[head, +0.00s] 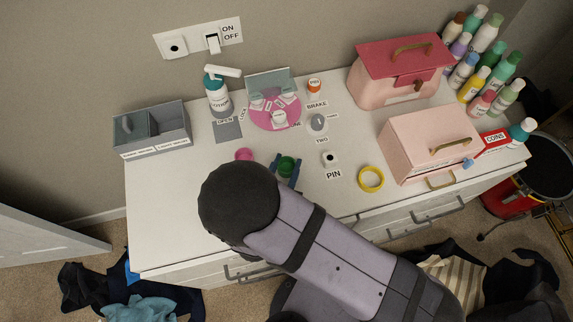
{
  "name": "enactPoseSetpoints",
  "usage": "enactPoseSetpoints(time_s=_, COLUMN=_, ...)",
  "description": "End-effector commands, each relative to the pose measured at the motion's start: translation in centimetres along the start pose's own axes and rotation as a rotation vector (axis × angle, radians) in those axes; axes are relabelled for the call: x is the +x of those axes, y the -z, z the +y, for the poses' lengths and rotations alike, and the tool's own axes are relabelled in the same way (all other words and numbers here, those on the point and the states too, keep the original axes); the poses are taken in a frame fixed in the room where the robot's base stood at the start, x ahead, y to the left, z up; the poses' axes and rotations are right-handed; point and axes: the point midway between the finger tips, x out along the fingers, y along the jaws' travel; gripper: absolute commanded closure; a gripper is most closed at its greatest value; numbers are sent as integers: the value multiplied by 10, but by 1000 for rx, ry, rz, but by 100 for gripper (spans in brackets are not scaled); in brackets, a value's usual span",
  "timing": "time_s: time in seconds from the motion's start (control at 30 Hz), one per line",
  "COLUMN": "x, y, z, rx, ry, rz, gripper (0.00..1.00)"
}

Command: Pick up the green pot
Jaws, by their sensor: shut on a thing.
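The green pot (287,165) is a small round green thing on the white tabletop, just beyond the dark rounded end of my arm. My gripper (286,168) shows as two blue-grey fingers, one on each side of the pot, and is shut on it. My arm hides the lower part of the gripper and the tabletop in front of it. I cannot tell whether the pot touches the tabletop or is lifted.
A pink pot (244,155) sits just left of the gripper. A pink round tray (275,112), a yellow ring (370,179), a pink box (425,145) and a grey divided box (153,132) stand around. The front left tabletop is clear.

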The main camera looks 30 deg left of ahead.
Motion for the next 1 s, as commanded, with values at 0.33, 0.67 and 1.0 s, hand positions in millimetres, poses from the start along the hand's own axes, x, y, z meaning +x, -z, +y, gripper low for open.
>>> enactPoseSetpoints(time_s=0.33, x=-14, y=-34, z=1, rx=7, ry=-1, rz=-2, gripper=86)
enactPoseSetpoints(time_s=0.67, x=-30, y=-72, z=0, rx=4, ry=-1, rz=0, gripper=86)
enactPoseSetpoints(time_s=1.0, x=-36, y=-86, z=0, rx=1, ry=0, rz=0, gripper=86)
